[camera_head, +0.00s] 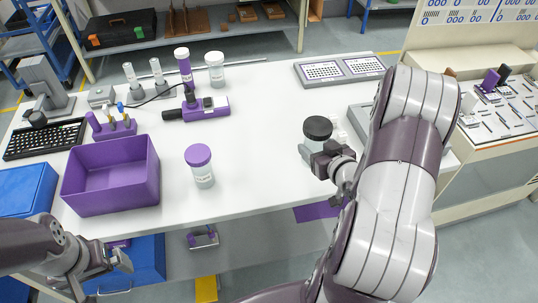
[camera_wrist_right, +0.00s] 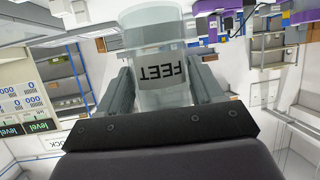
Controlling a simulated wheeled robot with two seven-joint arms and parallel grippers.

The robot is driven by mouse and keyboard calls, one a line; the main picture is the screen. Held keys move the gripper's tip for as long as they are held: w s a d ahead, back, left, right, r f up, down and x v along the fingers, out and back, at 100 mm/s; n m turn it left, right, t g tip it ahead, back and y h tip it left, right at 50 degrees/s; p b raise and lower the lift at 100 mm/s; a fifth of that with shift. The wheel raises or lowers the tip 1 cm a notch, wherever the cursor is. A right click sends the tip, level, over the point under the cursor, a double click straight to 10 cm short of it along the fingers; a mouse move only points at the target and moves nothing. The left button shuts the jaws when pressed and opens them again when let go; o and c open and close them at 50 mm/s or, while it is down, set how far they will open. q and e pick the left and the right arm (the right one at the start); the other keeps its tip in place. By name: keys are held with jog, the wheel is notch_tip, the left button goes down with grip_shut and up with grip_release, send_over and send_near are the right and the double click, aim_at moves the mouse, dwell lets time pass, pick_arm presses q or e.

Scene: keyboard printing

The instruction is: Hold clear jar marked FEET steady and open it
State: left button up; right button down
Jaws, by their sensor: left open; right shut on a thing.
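The clear jar marked FEET (camera_head: 309,148) is at the right part of the white table, with a black lid (camera_head: 318,127) on top. In the right wrist view the jar (camera_wrist_right: 150,45) sits between the fingers, its FEET label (camera_wrist_right: 163,66) upside down in that picture. My right gripper (camera_head: 324,163) is shut on the jar's body from the near right side; I cannot tell whether its base touches the table. My left gripper (camera_head: 108,262) is open and empty at the lower left, in front of the table edge, far from the jar.
A purple-lidded jar (camera_head: 201,168) stands mid-table, beside a purple bin (camera_head: 110,178). The table's centre is clear.

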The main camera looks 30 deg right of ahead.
jog(key=w+a+f, duration=0.2)
jog(key=w+f, duration=0.1)
jog(key=w+a+f, duration=0.2)
jog(key=f, duration=0.2)
jog(key=w+a+f, duration=0.2)
jog(key=w+f, duration=0.1)
jog(key=shift+w+f, duration=0.2)
jog(key=shift+w, duration=0.15)
jog(key=shift+w+f, duration=0.1)
jog(key=shift+f+b, duration=0.1)
jog(key=shift+b, duration=0.3)
jog(key=shift+c, duration=0.7)
grip_release()
